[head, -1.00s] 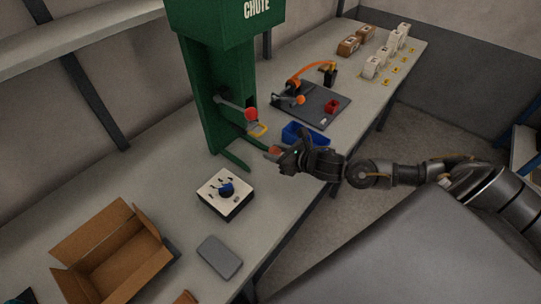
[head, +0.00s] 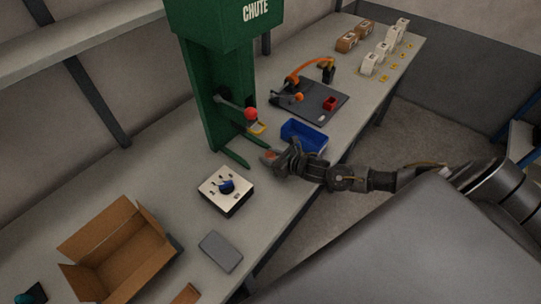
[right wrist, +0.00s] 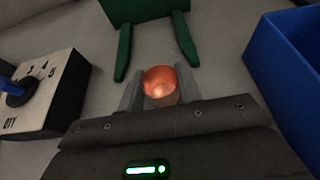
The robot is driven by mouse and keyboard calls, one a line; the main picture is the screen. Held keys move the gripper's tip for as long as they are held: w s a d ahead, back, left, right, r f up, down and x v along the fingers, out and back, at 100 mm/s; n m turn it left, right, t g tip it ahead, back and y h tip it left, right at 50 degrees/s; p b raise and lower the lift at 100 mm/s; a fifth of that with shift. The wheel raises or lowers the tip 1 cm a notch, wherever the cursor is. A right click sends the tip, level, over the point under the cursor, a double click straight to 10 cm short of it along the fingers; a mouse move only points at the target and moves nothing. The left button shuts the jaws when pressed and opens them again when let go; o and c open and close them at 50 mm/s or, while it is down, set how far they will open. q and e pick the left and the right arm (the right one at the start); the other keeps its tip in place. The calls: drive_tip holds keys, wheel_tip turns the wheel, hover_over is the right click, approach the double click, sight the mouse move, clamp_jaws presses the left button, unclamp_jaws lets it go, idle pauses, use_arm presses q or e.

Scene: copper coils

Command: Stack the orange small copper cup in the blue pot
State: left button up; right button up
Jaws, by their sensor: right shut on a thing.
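The small orange copper cup (right wrist: 160,86) is between the fingers of my right gripper (right wrist: 160,92), which is shut on it. In the right wrist view I look at its shiny round side and rim. In the head view the cup (head: 269,155) shows as a small orange spot at the tip of my right gripper (head: 272,158). I cannot tell how far it is above the table. The blue pot, a rectangular open bin (head: 318,148), is just beyond the gripper; its blue wall (right wrist: 287,82) is at the right wrist view's right side. My left gripper is not in view.
The green chute (head: 208,110) stands behind, its two prongs (head: 236,160) close left of the gripper. A white-topped control box (head: 212,186) with a blue knob is nearer. A cardboard box (head: 118,240) and grey slab (head: 221,251) lie further left. A dark tray (head: 330,103) is beyond the bin.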

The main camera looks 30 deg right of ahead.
drive_tip(key=shift+f, duration=0.1)
drive_tip(key=shift+f, duration=0.15)
drive_tip(key=o, duration=1)
drive_tip(key=shift+c, duration=0.2)
